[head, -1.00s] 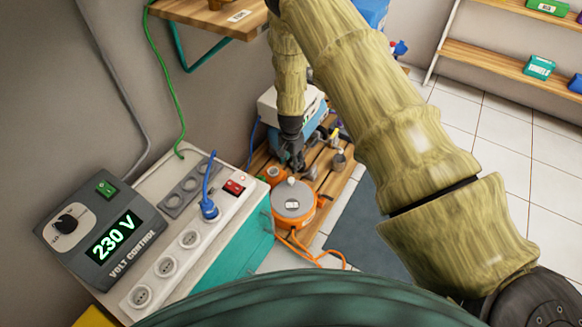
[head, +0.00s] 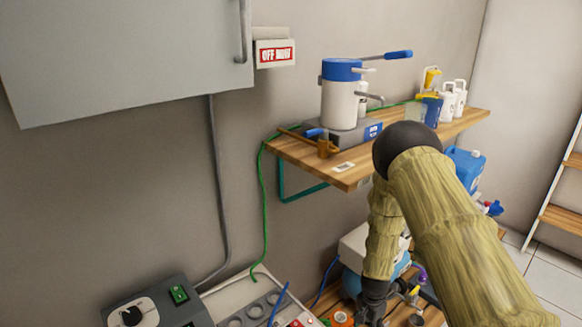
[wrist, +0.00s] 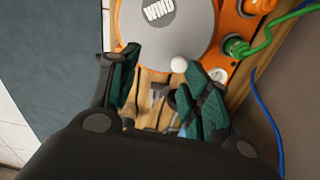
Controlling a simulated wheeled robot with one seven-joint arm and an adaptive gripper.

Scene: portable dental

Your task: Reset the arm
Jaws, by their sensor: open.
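My arm, in a yellowish ribbed sleeve, reaches down past the wooden wall shelf in the head view. My gripper (wrist: 165,95) shows in the wrist view with its two dark green-padded fingers apart and nothing held between them. It is above a wooden slatted surface (wrist: 152,83), close to an orange device with a round grey lid (wrist: 165,25) marked "WIND". A small white ball-shaped knob (wrist: 179,65) shows at the lid's edge, near the fingers. In the head view only the dark upper part of the gripper (head: 372,300) shows at the bottom edge; its fingertips are hard to make out.
The wooden shelf (head: 345,178) holds a white and blue canister (head: 341,100) and several bottles. A grey cabinet (head: 120,50) hangs at upper left. A control box (head: 158,305) and socket panel stand below. A green plug and cable (wrist: 240,47) are beside the orange device.

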